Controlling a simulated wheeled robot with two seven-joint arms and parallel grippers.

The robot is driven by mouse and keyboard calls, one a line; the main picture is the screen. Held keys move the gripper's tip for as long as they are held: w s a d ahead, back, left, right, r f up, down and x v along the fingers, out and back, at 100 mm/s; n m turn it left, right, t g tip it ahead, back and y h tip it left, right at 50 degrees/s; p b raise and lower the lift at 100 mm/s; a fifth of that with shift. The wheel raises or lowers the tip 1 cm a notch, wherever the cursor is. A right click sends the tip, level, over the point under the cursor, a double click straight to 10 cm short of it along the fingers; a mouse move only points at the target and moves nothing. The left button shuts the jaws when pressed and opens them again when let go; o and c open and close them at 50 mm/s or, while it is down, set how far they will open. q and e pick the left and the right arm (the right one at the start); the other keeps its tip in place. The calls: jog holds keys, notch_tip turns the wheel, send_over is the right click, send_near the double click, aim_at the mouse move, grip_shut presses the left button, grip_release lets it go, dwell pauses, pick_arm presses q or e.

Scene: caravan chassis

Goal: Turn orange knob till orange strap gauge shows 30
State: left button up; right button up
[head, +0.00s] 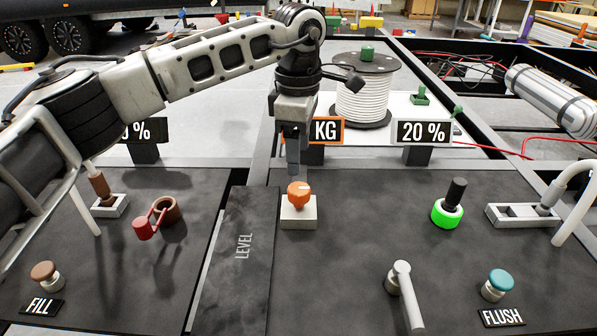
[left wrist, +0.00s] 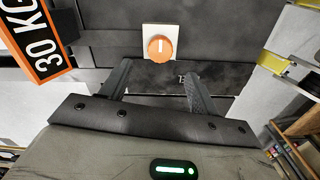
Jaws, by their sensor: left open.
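The orange knob (head: 299,194) sits on a pale square base on the dark panel. It also shows in the left wrist view (left wrist: 160,48), with a white mark that runs up and down in that picture. The orange-framed strap gauge (head: 327,131) is partly hidden by my left arm, with only "KG" showing. In the left wrist view the gauge (left wrist: 40,47) reads "30 KG". My left gripper (head: 292,165) points down just above and behind the knob. In the left wrist view its fingers (left wrist: 157,75) are apart, with nothing between them. The knob lies just beyond the fingertips.
A 20 % gauge (head: 424,132) stands right of the orange one. A green-ringed knob (head: 448,211), a silver lever (head: 405,292), a teal FLUSH button (head: 498,284), a red-handled valve (head: 152,221) and a brown FILL button (head: 45,275) are on the panels. A cable spool (head: 363,95) stands behind.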

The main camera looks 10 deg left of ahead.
pick_arm(q)
notch_tip(320, 180, up, 8)
dwell(0.4)
